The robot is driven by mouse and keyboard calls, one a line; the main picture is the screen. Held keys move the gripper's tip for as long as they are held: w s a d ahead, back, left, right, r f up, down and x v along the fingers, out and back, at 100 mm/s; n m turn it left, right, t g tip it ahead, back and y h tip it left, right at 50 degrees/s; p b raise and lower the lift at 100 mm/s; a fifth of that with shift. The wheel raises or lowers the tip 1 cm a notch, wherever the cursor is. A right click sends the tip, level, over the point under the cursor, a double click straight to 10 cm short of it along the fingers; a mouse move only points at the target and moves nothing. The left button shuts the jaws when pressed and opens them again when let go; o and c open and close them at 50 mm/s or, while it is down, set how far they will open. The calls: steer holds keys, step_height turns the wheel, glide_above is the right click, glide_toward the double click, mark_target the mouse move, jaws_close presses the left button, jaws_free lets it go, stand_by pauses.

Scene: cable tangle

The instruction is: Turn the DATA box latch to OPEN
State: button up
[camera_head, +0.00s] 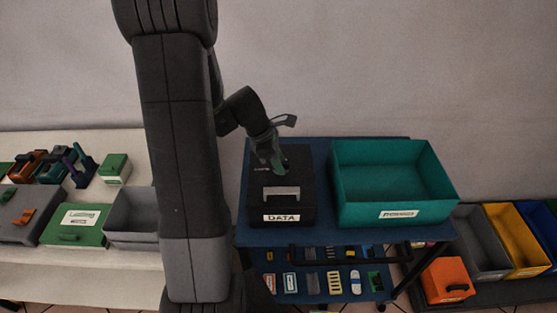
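The black DATA box (295,205) stands on the left part of the blue cart top (325,226). Its white label reading DATA (281,218) is on the front. A light grey bar-shaped part (280,192) is on the box top towards the front; I cannot tell from this view whether it is the handle or the latch. My gripper (281,166) points down over the rear of the box top, behind the grey bar. It is dark against the box, and its fingers are too small to read. My gripper hides part of the box's rear top.
A teal open bin (398,198) stands close to the right of the box. A shelf below holds several small items (312,283). A white table (100,195) with boxes is at left. Grey (480,243), yellow (516,240) and orange (447,281) containers are at right.

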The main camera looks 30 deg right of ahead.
jaws_close()
steer(key=shift+m, duration=0.3)
steer(key=m, duration=0.1)
steer(key=m+g, duration=0.1)
steer(key=shift+w+d+r+m+y+p, duration=0.1)
steer(key=shift+w+m+y+p, duration=0.05)
steer(key=shift+m+y+p, duration=0.2)
steer(key=m+g+y, duration=0.1)
steer(key=m, duration=0.2)
steer(key=shift+d+m+p, duration=0.1)
steer(key=shift+m+p, duration=0.2)
steer(key=shift+m, duration=0.05)
steer(key=m+y, duration=0.1)
steer(key=m, duration=0.1)
steer(key=m+y, duration=0.1)
steer(key=m, duration=0.2)
steer(key=shift+d, duration=0.2)
steer(key=m+y, duration=0.1)
steer(key=m, duration=0.2)
steer(key=m+y, duration=0.1)
steer(key=m, duration=0.1)
steer(key=shift+d+m+p, duration=0.1)
steer(key=shift+m+p, duration=0.2)
steer(key=shift+m, duration=0.1)
